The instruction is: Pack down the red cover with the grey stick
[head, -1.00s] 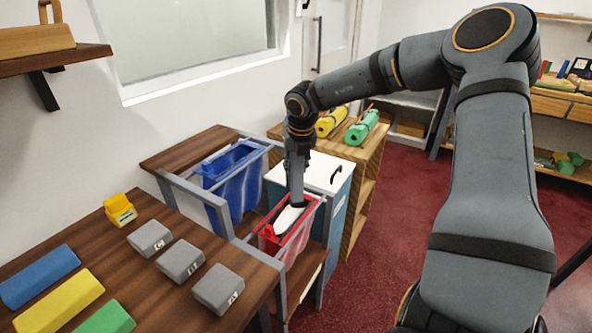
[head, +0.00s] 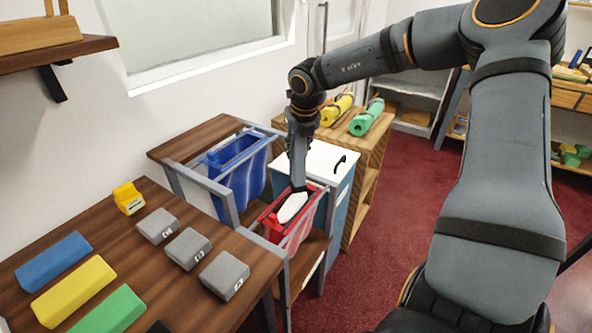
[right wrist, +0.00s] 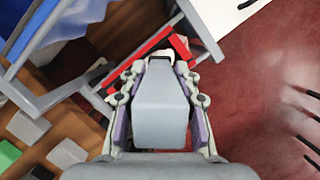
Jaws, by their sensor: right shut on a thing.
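The red cover (head: 270,221) shows inside a red open-topped bag (head: 299,236) that hangs in a grey frame. It also shows in the right wrist view (right wrist: 148,51). My right gripper (head: 299,186) points down at the bag's opening. It is shut on the grey stick (right wrist: 162,110), which fills the space between the fingers in the right wrist view. My left gripper is not in view.
A blue bag (head: 236,175) hangs in the frame behind the red one. A white-topped cabinet (head: 322,160) stands close beside it. The wooden counter (head: 150,275) on the left carries grey blocks (head: 188,248), coloured bars and a yellow item (head: 128,198). Red floor lies open on the right.

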